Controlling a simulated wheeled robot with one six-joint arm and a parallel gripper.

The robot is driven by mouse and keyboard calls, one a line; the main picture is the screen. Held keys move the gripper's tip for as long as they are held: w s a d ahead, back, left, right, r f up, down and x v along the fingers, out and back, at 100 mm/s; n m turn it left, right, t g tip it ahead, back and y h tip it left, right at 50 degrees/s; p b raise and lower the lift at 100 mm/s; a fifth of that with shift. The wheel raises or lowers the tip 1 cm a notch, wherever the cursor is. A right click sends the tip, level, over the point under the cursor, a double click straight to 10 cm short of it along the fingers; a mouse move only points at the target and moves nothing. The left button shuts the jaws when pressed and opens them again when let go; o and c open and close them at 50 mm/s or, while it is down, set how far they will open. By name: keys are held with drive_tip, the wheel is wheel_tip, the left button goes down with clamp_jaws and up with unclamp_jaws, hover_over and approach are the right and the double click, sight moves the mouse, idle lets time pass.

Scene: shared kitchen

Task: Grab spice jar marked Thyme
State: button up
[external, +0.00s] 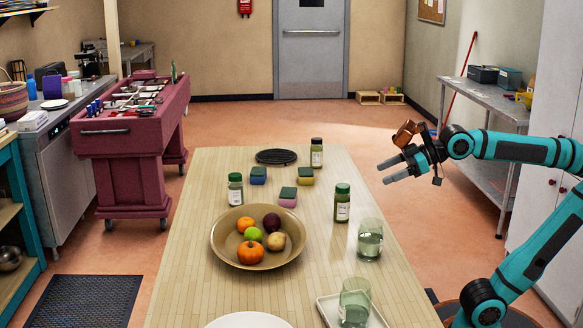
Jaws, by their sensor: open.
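Several spice jars with green contents stand upright on the wooden table, and their labels are too small to read, so I cannot tell which is Thyme. Another jar (235,190) is on the left, behind the fruit bowl. A third jar (342,203) is on the right, nearest my gripper. My gripper (387,172) is open and empty, pointing left, above and to the right of the table's right side, apart from all the jars.
Sponges (288,197) lie between the jars. A brown bowl (222,243) of fruit is mid-table. Two glasses (369,242) stand at the right, the nearer one on a white tray (327,308). A white plate (248,321) is at the near edge. The black mat (276,156) lies flat.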

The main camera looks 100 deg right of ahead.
drive_tip(key=w+d+m+g, duration=0.1)
drive_tip(key=w+d+g, duration=0.6)
drive_tip(key=r+m+g+y, duration=0.1)
drive_tip(key=r+g, duration=0.1)
drive_tip(key=g, duration=0.4)
hover_over(345, 186)
wheel_tip(345, 186, down, 12)
drive_tip(key=shift+f, duration=0.1)
drive_tip(key=shift+w+d+f, duration=0.1)
drive_tip(key=shift+w+f, duration=0.05)
drive_tip(key=shift+f, duration=1.15)
drive_tip(key=shift+w+d+f, duration=0.1)
drive_tip(key=shift+w+f, duration=0.05)
drive_tip(key=shift+f, duration=1.15)
